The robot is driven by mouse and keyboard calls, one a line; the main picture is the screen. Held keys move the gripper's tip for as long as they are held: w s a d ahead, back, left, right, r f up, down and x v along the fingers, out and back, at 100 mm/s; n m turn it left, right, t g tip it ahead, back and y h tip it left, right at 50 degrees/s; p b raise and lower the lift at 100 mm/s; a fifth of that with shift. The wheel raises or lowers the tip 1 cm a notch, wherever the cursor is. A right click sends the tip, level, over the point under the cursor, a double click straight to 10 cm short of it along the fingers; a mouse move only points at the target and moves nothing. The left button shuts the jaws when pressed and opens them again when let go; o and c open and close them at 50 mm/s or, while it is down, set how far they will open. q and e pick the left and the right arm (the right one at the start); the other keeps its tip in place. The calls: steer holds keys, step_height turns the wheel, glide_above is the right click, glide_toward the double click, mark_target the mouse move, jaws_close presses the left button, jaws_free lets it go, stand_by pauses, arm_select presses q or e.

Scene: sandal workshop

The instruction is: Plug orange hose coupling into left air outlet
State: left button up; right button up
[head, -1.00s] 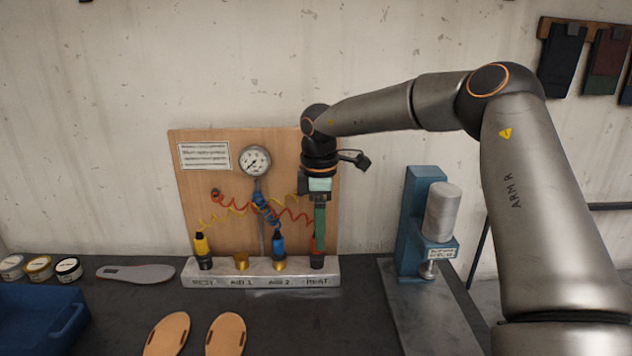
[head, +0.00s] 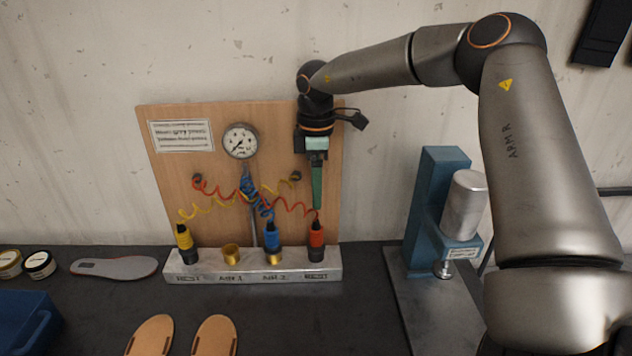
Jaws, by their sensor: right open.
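The orange-red hose coupling (head: 317,236) stands upright in the right REST socket of the grey block (head: 215,271). Its coiled hose runs up to the board. The left air outlet (head: 231,254), a brass socket marked AIR 1, is empty. My right gripper (head: 317,206) points down just above the orange coupling, open and holding nothing; its green fingers overlap edge-on, so the gap between them is hidden. My left gripper is not in view.
A blue coupling (head: 271,240) stands in the AIR 2 outlet and a yellow coupling (head: 184,238) in the left REST socket. A gauge (head: 240,141) is on the wooden board. A blue press (head: 433,220) stands to the right. Sandal soles (head: 214,338) lie in front.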

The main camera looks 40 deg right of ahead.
mark_target(316, 220)
step_height(316, 220, down, 4)
steer(key=shift+f+b, duration=0.2)
steer(key=shift+b, duration=0.75)
step_height(316, 220, down, 7)
steer(key=b, duration=0.6)
steer(key=shift+r, duration=0.15)
steer(key=shift+f+b, duration=0.5)
steer(key=shift+b, duration=0.25)
steer(key=c, duration=1.2)
steer(key=shift+r+p, duration=0.75)
steer(key=shift+r, duration=0.75)
steer(key=shift+r+p, duration=0.6)
steer(key=shift+r, duration=0.6)
step_height(316, 220, up, 8)
steer(key=p, duration=0.4)
